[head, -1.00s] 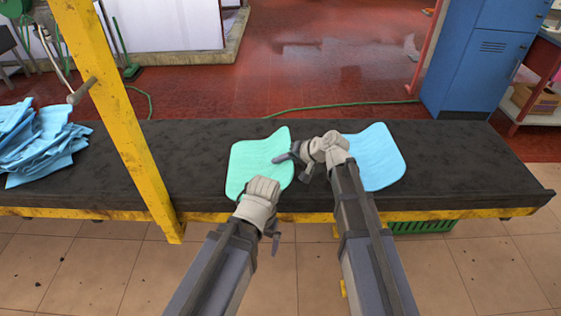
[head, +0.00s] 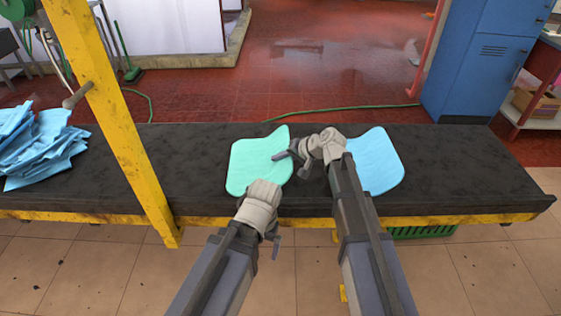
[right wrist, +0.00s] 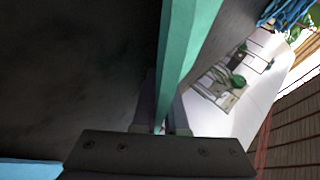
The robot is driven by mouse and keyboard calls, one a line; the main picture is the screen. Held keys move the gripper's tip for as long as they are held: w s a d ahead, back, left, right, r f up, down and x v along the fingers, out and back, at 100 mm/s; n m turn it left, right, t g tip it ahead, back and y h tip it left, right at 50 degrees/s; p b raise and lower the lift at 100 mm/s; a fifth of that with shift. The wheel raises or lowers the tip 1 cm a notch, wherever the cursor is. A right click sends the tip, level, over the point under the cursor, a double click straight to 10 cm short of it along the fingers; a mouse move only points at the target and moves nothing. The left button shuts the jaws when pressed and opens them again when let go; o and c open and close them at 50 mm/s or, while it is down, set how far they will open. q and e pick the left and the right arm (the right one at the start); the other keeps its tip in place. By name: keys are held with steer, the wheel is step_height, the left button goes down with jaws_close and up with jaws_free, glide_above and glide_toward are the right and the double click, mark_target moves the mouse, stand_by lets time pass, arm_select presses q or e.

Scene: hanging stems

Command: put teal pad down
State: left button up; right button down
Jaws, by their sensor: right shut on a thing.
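The teal pad (head: 256,163) is a thin rounded sheet over the dark bench top, left of the blue pad (head: 376,162). My right gripper (head: 288,157) is shut on the teal pad's right edge. In the right wrist view the teal pad (right wrist: 183,60) shows nearly edge-on, between the fingers of my right gripper (right wrist: 160,128). My left gripper (head: 260,203) is at the teal pad's near edge; its fingertips are hidden, so I cannot tell whether it is open. I cannot tell whether the pad touches the bench.
The long dark bench (head: 460,175) has free room at its right end and left of the teal pad. A yellow post (head: 112,120) with a peg stands at its front left. A pile of blue sheets (head: 38,150) lies at the far left. A blue cabinet (head: 480,65) stands behind.

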steer(key=c, duration=0.9)
jaws_free()
steer(key=shift+r, duration=0.1)
steer(key=p+v, duration=0.5)
steer(key=v, duration=0.2)
steer(key=shift+s+d+r, duration=0.15)
steer(key=shift+s+d, duration=0.05)
